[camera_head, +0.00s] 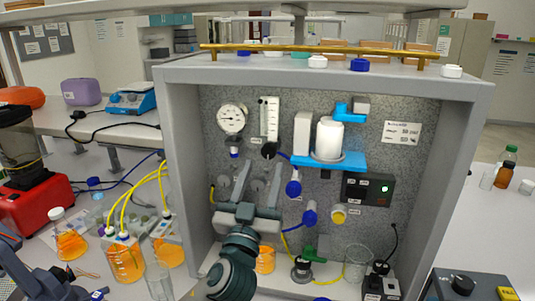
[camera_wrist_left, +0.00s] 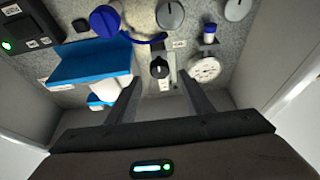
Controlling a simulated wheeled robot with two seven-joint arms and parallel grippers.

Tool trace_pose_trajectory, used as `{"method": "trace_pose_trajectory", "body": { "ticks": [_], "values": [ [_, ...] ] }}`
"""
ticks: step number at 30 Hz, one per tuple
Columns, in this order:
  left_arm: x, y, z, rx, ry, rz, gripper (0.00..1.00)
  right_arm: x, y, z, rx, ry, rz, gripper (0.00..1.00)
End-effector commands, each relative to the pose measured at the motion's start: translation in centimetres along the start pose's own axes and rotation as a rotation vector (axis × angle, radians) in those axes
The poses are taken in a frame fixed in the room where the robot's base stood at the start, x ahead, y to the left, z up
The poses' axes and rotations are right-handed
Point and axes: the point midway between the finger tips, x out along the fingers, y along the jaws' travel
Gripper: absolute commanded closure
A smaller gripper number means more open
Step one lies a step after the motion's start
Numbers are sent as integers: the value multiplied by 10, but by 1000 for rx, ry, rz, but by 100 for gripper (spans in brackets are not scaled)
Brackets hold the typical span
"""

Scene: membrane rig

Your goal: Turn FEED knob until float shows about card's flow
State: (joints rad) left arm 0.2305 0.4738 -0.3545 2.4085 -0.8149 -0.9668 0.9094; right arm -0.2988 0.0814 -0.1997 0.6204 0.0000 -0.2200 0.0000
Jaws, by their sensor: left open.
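A black knob (camera_head: 269,150) sits below the flow meter tube (camera_head: 269,118) on the speckled panel; it also shows in the left wrist view (camera_wrist_left: 158,68). Labels are too small to read, so I cannot confirm which knob is FEED. The float's height cannot be made out. A white card (camera_head: 402,132) with unreadable print is on the panel's upper right. My left gripper (camera_head: 262,170) is open and empty, its fingers pointing at the panel just below the black knob in the head view. In the wrist view the knob appears between the fingertips, with no clear contact. My right gripper is not in view.
A round gauge (camera_head: 232,118) is left of the tube. A blue shelf (camera_head: 328,160) with a white canister is to the right. Grey dials lie partly behind my fingers. The grey frame (camera_head: 183,165) walls the panel. Flasks of orange liquid (camera_head: 125,262) with yellow tubes stand at left.

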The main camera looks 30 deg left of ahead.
Motion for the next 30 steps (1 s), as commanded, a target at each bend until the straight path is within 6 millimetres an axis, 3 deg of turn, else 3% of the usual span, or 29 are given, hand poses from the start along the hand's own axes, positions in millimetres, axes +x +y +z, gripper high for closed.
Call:
{"method": "trace_pose_trajectory", "body": {
  "ticks": [3, 9, 23, 28, 30],
  "values": [
    [23, 0, -4, 2, 0, 1, 53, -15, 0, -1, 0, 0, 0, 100],
    [46, 0, -2, 0, -1, 0, 53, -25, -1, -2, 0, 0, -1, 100],
    [55, 0, 0, -1, 0, 1, 53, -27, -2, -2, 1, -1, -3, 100],
    [55, 0, 0, -1, 0, 0, 89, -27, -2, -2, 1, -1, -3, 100],
    [55, 0, 0, -1, 0, 0, 93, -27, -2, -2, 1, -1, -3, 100]
  ]
}}
